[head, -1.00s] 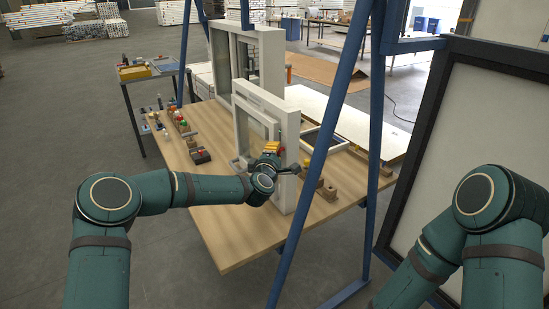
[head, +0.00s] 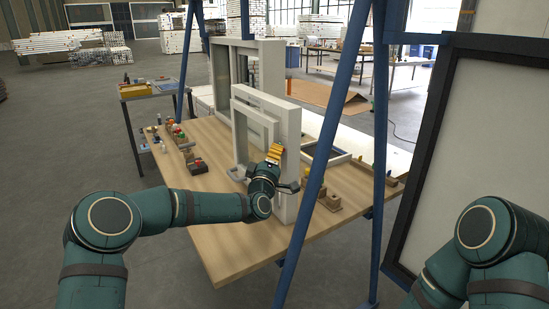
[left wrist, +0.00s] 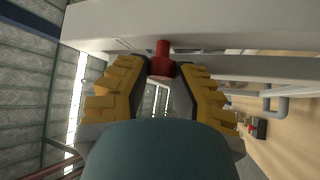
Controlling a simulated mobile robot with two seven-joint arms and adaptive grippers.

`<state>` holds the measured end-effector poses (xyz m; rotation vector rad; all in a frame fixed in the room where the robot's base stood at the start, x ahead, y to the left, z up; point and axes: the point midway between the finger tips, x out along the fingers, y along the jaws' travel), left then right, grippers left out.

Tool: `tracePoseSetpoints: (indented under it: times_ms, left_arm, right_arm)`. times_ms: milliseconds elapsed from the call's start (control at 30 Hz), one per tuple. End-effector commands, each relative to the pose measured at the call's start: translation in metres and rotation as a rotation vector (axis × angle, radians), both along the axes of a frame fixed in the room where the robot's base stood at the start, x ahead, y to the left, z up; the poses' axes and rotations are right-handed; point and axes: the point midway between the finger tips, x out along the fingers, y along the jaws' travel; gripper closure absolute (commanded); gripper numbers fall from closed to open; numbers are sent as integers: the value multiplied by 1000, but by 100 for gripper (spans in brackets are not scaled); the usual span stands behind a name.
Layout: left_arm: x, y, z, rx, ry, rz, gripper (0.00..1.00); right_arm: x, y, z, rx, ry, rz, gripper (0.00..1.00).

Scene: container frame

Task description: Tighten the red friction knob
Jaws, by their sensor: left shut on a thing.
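The red friction knob (left wrist: 161,67) shows in the left wrist view, sticking out from a pale frame bar (left wrist: 230,30). My left gripper (head: 277,153) is at the right upright of the small white window frame (head: 290,130) in the head view. Its yellow fingers (left wrist: 163,74) are on both sides of the knob in the left wrist view, shut on it. In the head view the gripper hides the knob. My right arm shows at the lower right, but its gripper is out of view.
The frame stands on a wooden table (head: 235,235). Small parts and coloured knobs (head: 178,135) lie at its left edge, with wooden blocks (head: 328,198) to the right. A blue post (head: 318,165) passes close on the gripper's right. The table's front left is clear.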

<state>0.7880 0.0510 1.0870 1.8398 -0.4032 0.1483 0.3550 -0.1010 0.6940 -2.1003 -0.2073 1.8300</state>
Motion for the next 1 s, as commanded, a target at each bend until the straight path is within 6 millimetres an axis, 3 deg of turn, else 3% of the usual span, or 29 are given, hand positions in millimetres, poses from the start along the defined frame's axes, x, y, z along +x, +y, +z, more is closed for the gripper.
tracePoseSetpoints:
  times_ms: [600,633,700,733,1000]
  left_arm:
    - [1,3,6,25,-49,8,100]
    - [1,3,6,24,-50,7,70]
    - [1,2,6,25,-49,7,45]
    - [1,2,5,24,-48,6,40]
    - [0,1,2,26,-43,2,40]
  right_arm:
    - [0,0,0,0,0,0,100]
    - [0,0,0,0,0,0,100]
    - [0,0,0,0,0,0,100]
    - [0,0,0,0,0,0,100]
    - [0,0,0,0,0,0,100]
